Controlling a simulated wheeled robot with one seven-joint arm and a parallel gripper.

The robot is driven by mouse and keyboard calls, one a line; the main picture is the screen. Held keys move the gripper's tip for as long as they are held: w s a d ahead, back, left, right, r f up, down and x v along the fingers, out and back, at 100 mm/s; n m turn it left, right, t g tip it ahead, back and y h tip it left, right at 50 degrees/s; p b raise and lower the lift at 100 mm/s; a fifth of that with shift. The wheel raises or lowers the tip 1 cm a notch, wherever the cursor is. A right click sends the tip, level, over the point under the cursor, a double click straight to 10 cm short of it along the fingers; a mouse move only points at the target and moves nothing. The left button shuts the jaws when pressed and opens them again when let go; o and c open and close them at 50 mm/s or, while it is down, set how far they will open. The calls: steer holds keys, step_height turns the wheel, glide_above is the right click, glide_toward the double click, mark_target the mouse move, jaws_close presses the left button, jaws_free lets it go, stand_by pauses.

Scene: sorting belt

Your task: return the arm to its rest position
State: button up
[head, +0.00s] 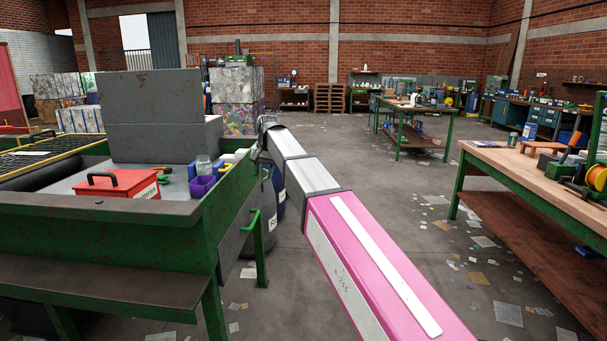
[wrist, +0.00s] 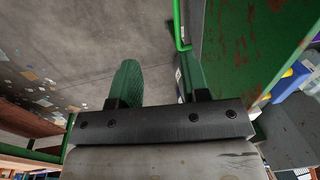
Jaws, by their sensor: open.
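My arm (head: 340,230), pink near me and grey farther out, reaches forward from the lower right of the head view. Its far end (head: 266,124) is by the right edge of the green sorting table (head: 130,255). In the wrist view my gripper (wrist: 160,82) shows two green fingers spread apart with only floor between them. It is open and empty. The right finger appears close to the table's green side (wrist: 240,45) in that view; I cannot tell whether they touch. The fingers cannot be made out in the head view.
A red box (head: 118,184) and a purple bin (head: 201,186) sit on the sorting table. Dark drums (head: 268,205) stand beside it. A wooden-topped workbench (head: 535,175) is at the right. Open floor (head: 400,190) with scattered papers lies between.

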steer(key=s+d+f, duration=0.4)
steer(key=d+f, duration=0.7)
steer(key=f, duration=0.2)
steer(key=s+d+f+h, duration=0.1)
steer(key=s+d+f, duration=1.9)
steer(key=d+f, duration=0.2)
steer(key=shift+s+d+f+n+h, duration=0.15)
steer(key=shift+d+f+n+h, duration=0.2)
steer(key=shift+f, duration=0.5)
